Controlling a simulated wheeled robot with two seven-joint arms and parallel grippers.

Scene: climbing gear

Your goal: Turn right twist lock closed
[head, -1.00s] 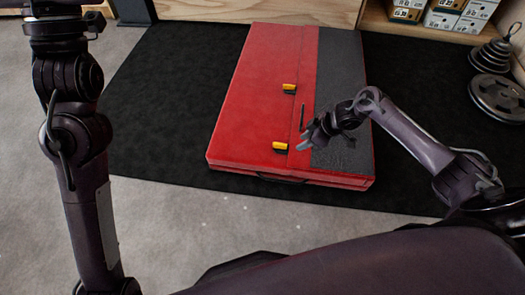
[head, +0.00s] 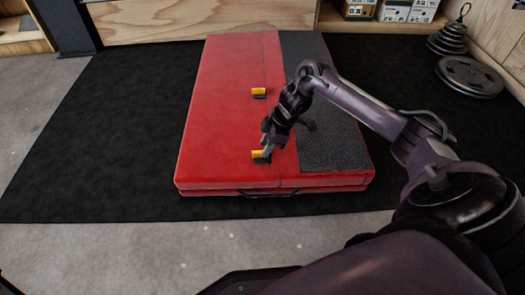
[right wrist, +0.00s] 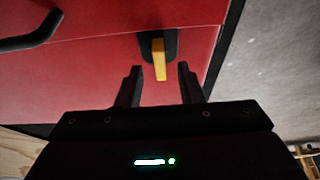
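A red crash pad (head: 225,125) with a grey panel on its right lies flat on a black mat. Two twist locks with yellow levers on black bases sit on it: a far one (head: 258,92) and a near one (head: 260,155). My right gripper (head: 267,149) is at the near lock, its fingers partly covering it. In the right wrist view, my right gripper (right wrist: 158,78) is open, and a lock's yellow lever (right wrist: 159,60) points toward the gap between the fingertips. I cannot tell whether the fingers touch it. My left gripper is out of view.
The black mat (head: 120,130) is clear around the pad. A black carry handle (head: 265,192) is on the pad's front edge. Weight plates (head: 470,75) lie at the right, and boxes (head: 395,10) stand on a shelf at the back.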

